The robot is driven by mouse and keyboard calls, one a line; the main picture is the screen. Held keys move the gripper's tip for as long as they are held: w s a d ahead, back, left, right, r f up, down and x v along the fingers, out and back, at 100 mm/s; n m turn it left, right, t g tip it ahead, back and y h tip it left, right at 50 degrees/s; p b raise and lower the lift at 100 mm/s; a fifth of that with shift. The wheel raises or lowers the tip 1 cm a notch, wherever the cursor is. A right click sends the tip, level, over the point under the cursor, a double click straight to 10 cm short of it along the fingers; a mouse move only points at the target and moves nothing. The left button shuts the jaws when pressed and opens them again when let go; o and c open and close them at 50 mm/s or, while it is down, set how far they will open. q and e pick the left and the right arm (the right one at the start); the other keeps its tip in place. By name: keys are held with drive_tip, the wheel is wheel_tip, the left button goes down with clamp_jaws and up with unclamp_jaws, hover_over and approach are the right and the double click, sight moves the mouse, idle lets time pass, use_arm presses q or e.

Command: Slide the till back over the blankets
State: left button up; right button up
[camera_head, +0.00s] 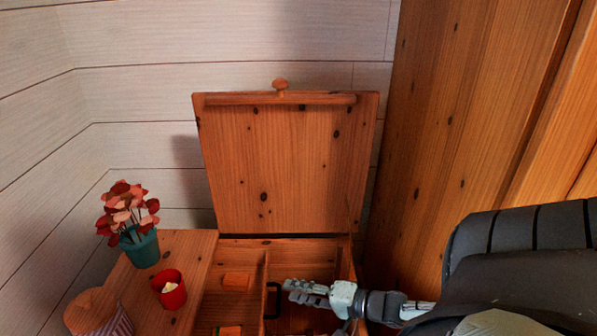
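The wooden chest stands with its lid (285,165) raised. Inside, on the left, is a shallow wooden section with orange items (236,281) in it, which looks like the till (258,268). No blankets show; the lower chest is cut off by the frame. My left gripper is not in view.
Left of the chest is a wooden surface (196,255). On it are a green pot of red flowers (142,249), a red cup (170,289) and a wood-topped striped container (98,312). A tall wooden panel (450,130) stands close on the right.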

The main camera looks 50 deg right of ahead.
idle(0.3)
wheel_tip(320, 180, up, 6)
drive_tip(key=p, duration=0.5)
drive_tip(key=shift+d+f, duration=0.1)
drive_tip(key=shift+f, duration=0.05)
